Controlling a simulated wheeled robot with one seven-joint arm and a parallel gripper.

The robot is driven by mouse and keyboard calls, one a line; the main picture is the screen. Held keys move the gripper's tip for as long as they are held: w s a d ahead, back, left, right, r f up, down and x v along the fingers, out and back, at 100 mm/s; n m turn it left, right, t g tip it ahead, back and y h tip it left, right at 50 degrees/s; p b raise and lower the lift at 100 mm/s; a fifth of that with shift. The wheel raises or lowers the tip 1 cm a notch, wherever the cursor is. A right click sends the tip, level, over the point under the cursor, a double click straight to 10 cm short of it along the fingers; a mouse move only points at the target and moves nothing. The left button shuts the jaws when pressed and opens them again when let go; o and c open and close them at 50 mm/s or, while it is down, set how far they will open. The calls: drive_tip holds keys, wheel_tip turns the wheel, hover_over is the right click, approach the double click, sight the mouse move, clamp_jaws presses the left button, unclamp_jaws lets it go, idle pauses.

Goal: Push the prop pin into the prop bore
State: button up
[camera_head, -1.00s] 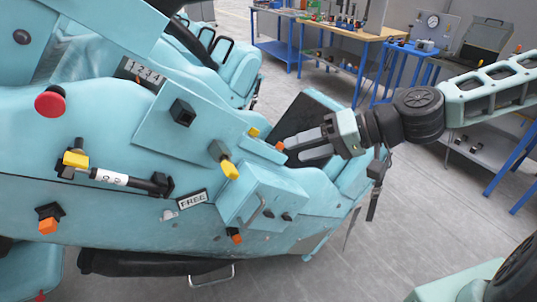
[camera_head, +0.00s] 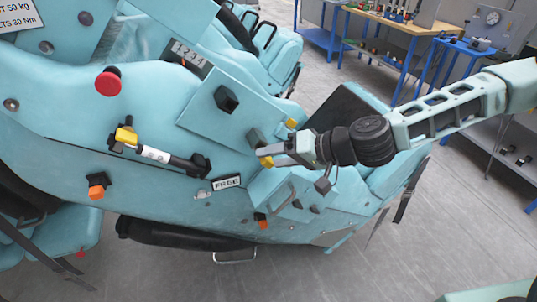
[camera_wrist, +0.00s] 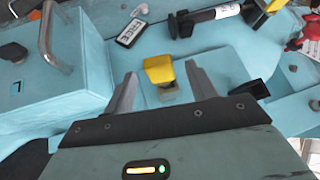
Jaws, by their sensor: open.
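A yellow-headed piece on a dark block (camera_head: 266,161), which looks like the prop pin, sticks out of the light-blue train body. In the wrist view the yellow head (camera_wrist: 158,70) lies between my two spread fingers, with a grey block just below it. My gripper (camera_head: 270,155) is open, its fingertips close to the yellow head; I cannot tell whether they touch it. A black strut with a white label (camera_head: 155,154), perhaps the prop, lies left of it. I cannot make out the prop bore for certain.
A FREE plate (camera_head: 227,182) and a metal handle (camera_head: 281,195) are below the gripper. A black square socket (camera_head: 227,98), a red knob (camera_head: 108,82) and an orange-ended fitting (camera_head: 97,187) stick out from the body. Tool benches stand behind; the floor at right is clear.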

drive_tip(key=shift+x, duration=1.15)
drive_tip(key=c, duration=1.2)
drive_tip(key=shift+s, duration=0.1)
